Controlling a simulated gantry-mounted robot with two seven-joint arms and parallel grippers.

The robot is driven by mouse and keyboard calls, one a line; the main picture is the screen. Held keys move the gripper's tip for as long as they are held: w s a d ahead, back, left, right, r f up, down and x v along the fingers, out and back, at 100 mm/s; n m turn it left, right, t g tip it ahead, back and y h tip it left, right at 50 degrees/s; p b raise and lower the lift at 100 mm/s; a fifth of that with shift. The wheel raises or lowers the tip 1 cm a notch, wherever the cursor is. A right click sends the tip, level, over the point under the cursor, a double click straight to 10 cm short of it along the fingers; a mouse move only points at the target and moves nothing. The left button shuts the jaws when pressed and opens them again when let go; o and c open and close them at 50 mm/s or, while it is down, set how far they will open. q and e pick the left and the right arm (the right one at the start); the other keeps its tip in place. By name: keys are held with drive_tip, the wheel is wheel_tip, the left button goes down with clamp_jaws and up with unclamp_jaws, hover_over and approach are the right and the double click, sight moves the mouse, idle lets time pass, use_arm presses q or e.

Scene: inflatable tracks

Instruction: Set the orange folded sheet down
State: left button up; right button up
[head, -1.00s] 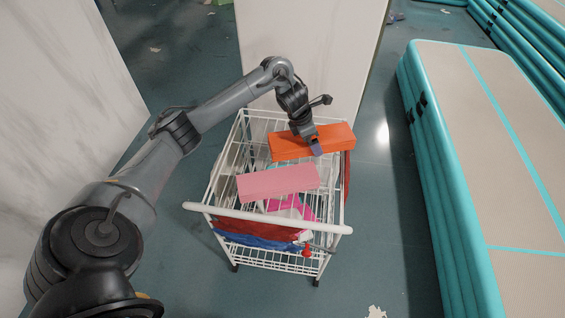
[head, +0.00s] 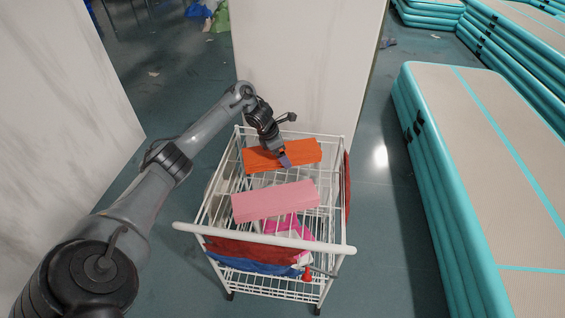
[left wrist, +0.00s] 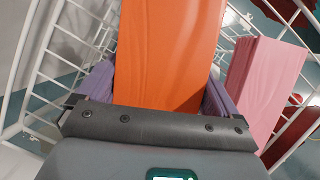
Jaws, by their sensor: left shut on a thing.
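The orange folded sheet (head: 300,152) is a flat block over the far part of the white wire cart (head: 262,238). My left gripper (head: 284,160) is shut on it, reaching down from the left. In the left wrist view the orange sheet (left wrist: 165,55) lies between the two purple fingers (left wrist: 160,95). Whether its underside touches the cart cannot be told. A pink folded sheet (head: 275,201) lies in the cart nearer to me, and it also shows in the left wrist view (left wrist: 262,85). My right gripper is not in view.
Red and blue cloths (head: 255,262) hang at the cart's near side, with a bright pink cloth (head: 288,226) inside. A white wall (head: 305,60) stands close behind the cart. Teal inflatable tracks (head: 490,170) fill the right side, with open floor between.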

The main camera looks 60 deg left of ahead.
use_arm(q)
drive_tip(key=shift+f+b, duration=0.75)
drive_tip(key=shift+f, duration=1.2)
drive_tip(key=o, duration=1.3)
drive_tip(key=p+v, duration=0.4)
drive_tip(key=v, duration=0.6)
drive_tip(key=shift+r, duration=0.25)
drive_tip(key=shift+p+v, duration=0.4)
drive_tip(key=shift+v, duration=0.35)
